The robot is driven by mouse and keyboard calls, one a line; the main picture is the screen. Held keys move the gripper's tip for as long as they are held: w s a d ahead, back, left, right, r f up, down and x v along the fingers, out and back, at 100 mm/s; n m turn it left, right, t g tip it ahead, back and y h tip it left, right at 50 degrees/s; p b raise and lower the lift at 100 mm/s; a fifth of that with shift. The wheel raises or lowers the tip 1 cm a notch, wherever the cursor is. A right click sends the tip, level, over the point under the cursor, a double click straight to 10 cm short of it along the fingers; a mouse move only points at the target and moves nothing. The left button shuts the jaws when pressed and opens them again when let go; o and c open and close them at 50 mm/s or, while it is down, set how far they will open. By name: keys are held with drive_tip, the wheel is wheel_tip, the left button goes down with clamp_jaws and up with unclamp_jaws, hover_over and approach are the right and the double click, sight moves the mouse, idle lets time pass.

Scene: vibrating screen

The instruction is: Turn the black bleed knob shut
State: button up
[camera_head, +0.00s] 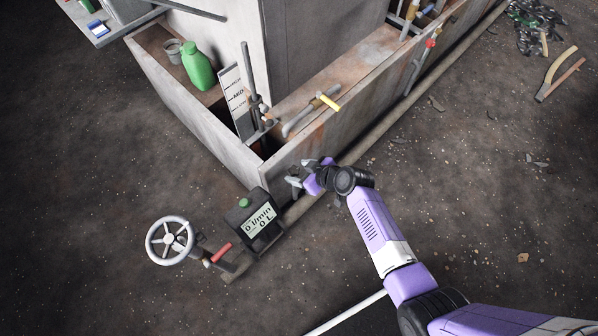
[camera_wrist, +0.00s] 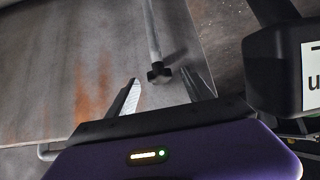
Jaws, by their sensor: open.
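The black bleed knob (camera_wrist: 159,73) shows in the wrist view as a small dark lobed knob at the end of a thin grey rod (camera_wrist: 152,30). My gripper (camera_wrist: 160,77) is open, with one finger on each side of the knob in the picture. I cannot tell whether either finger touches it or how deep it sits between them. In the head view my gripper (camera_head: 298,176) is low beside the corner of the concrete trough. I cannot make out the knob there.
The trough wall (camera_head: 355,115) stands close beyond my gripper. A black flow meter (camera_head: 256,222) reading 0 L/min is close to its left, also at right in the wrist view (camera_wrist: 278,68). A grey handwheel (camera_head: 170,241) and red lever (camera_head: 221,252) are further left. Open floor lies right.

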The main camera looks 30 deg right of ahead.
drive_tip(key=shift+w+f, duration=0.1)
drive_tip(key=shift+w, duration=0.05)
drive_tip(key=shift+c, duration=0.4)
clamp_jaws()
